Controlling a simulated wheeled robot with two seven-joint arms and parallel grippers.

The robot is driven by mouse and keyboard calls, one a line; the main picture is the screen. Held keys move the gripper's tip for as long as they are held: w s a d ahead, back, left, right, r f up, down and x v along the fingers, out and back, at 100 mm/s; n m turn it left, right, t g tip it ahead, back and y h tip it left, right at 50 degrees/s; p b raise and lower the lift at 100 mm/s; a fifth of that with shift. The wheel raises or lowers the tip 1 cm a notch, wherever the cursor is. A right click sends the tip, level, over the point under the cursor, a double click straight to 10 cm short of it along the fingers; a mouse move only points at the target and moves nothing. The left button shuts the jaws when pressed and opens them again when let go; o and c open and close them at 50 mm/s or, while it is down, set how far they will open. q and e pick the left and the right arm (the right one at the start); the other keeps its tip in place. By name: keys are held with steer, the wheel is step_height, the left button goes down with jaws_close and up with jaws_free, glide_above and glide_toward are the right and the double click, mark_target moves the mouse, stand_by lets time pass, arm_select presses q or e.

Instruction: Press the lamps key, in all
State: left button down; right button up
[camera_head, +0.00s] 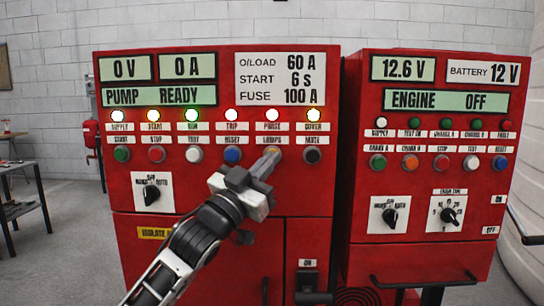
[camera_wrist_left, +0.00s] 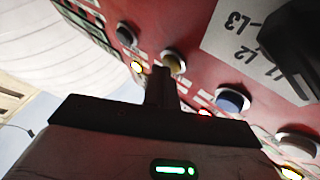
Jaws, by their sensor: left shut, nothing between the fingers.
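The lamps key shows in the left wrist view as a round yellowish button (camera_wrist_left: 174,62) in a pale ring on the red panel. In the head view it is almost wholly hidden behind my left gripper (camera_head: 270,158), under the LAMPS label (camera_head: 271,141). My left gripper is shut and empty, its fingertips (camera_wrist_left: 161,75) right at the key's edge in the wrist view. I cannot tell whether they touch it. The row of lamps on the left cabinet (camera_head: 230,115) is lit, white, yellow, green and red. My right gripper is not in view.
The blue RESET button (camera_head: 232,154) and the black MUTE button (camera_head: 312,155) flank the key closely. A selector knob (camera_head: 152,194) sits lower left. The right red cabinet (camera_head: 430,262) has its own buttons, and its lamps look unlit. A dark table (camera_head: 20,180) stands far left.

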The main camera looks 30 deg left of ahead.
arm_select(q)
steer(key=shift+s+d, duration=0.4)
steer(key=shift+s, duration=0.3)
steer(key=s+d, duration=0.1)
steer(key=s, duration=0.2)
steer(key=s+d, duration=0.1)
steer(key=shift+s+d+p, duration=0.15)
steer(key=shift+d+p, duration=0.15)
steer(key=shift+p, duration=0.05)
steer(key=shift+f, duration=0.1)
stand_by(0.7)
